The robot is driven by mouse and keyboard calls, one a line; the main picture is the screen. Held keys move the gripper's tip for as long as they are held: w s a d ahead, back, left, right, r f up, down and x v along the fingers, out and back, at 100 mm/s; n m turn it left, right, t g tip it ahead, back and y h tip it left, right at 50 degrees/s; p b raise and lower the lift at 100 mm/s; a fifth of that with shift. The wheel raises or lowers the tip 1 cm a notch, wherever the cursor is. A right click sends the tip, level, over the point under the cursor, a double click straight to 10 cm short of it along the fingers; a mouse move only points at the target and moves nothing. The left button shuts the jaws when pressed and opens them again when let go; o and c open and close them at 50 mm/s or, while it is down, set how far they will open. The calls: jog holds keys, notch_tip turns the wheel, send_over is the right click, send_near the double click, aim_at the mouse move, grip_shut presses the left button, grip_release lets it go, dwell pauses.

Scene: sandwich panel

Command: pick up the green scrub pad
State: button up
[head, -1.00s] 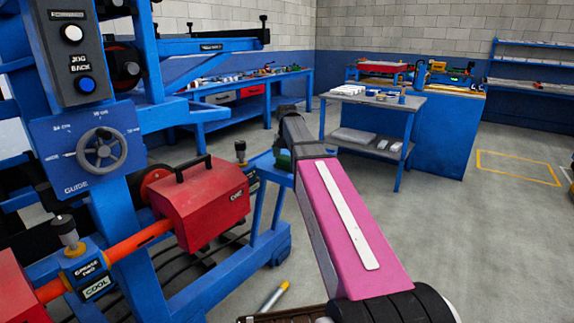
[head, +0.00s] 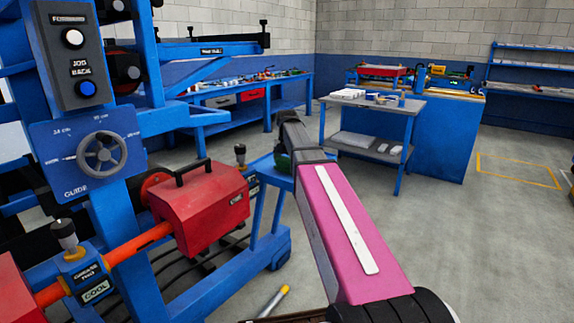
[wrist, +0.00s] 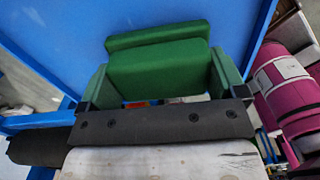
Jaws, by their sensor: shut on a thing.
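The green scrub pad (wrist: 160,68) shows in the wrist view as a thick green block between the two fingers of my gripper (wrist: 160,85). The fingers are green too, one at the pad's left side and one at its right, and my gripper is shut on the pad. Another green strip shows just beyond the block; I cannot tell if it is part of the same pad. A blue surface (wrist: 60,30) lies behind it. In the head view my gripper (head: 283,160) is a small dark green shape by a blue ledge (head: 268,172), and the pad cannot be made out there.
A red-covered machine (head: 205,215) with a blue frame stands close on the left. A grey-topped blue table (head: 380,104) with small items stands beyond my arm. A blue workbench (head: 250,88) is at the back. The floor at right is clear.

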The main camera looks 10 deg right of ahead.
aim_at(285, 159)
jog(key=r, duration=0.3)
jog(key=shift+a+r, duration=0.4)
jog(key=s+a+r, duration=0.2)
jog(key=a+r, duration=0.4)
jog(key=a, duration=0.4)
jog(key=shift+s+a+r, duration=0.15)
jog(key=shift+a, duration=0.2)
jog(key=shift+o, duration=0.6)
jog(key=shift+r, duration=0.1)
